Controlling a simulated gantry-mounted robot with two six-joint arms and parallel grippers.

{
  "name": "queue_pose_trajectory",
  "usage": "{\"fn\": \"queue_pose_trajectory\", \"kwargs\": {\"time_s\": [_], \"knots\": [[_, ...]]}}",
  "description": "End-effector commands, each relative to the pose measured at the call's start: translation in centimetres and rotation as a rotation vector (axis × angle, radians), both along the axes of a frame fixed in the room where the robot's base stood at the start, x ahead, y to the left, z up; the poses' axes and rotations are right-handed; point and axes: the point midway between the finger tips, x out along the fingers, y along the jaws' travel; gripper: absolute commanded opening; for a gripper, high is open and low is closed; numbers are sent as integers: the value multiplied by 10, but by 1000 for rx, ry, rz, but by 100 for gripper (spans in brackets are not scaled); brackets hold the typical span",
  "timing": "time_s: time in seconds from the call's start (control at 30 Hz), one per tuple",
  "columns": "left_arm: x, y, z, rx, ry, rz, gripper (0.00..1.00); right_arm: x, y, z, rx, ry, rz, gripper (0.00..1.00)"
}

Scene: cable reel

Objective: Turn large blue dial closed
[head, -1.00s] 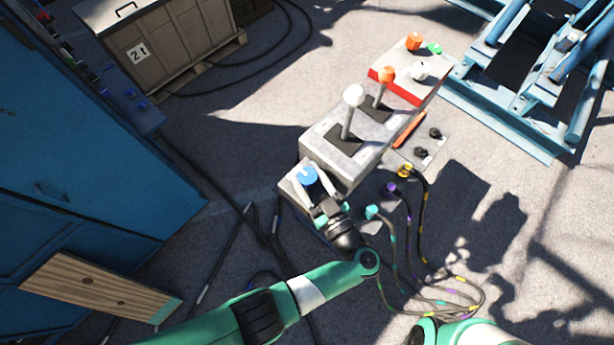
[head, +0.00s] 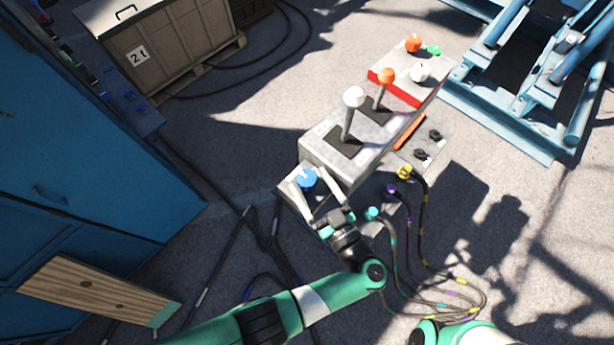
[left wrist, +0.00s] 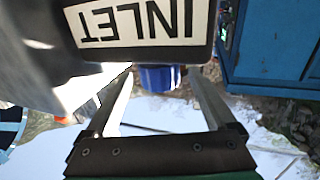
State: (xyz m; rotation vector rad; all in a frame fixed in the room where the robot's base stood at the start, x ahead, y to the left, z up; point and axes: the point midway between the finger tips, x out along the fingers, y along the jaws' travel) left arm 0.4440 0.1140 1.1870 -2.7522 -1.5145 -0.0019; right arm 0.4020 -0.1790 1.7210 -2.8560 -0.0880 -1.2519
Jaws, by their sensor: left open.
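The large blue dial (head: 308,178) sits on the lower-left end of the grey control box. My left gripper (head: 313,187) is open, with one finger on each side of the dial. In the left wrist view the blue dial (left wrist: 158,79) shows between the two spread fingertips, partly hidden by a dark part with an upside-down INLET label (left wrist: 140,22). I cannot tell whether either finger touches the dial. My right gripper is out of view.
Behind the dial stand a white-knobbed lever (head: 352,100) and an orange-knobbed lever (head: 386,78). Several cables plug in to the right, including a yellow plug (head: 404,172) and a teal plug (head: 373,213). A blue cabinet (head: 80,150) fills the left.

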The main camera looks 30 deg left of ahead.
Motion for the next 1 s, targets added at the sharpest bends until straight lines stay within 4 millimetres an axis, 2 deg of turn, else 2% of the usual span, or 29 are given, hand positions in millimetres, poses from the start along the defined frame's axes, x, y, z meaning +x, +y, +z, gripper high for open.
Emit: {"fn": "queue_pose_trajectory", "kwargs": {"time_s": [0.2, 0.4, 0.57, 1.0], "knots": [[-28, -47, -4, -1, 0, -5, 90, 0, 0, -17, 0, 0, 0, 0], [-46, -74, -2, -1, 0, -1, 90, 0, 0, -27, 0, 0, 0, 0], [-51, -80, 0, 0, 0, 0, 90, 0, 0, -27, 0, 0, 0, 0], [-50, -79, 0, 0, 0, 0, 90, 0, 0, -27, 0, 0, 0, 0]]}}
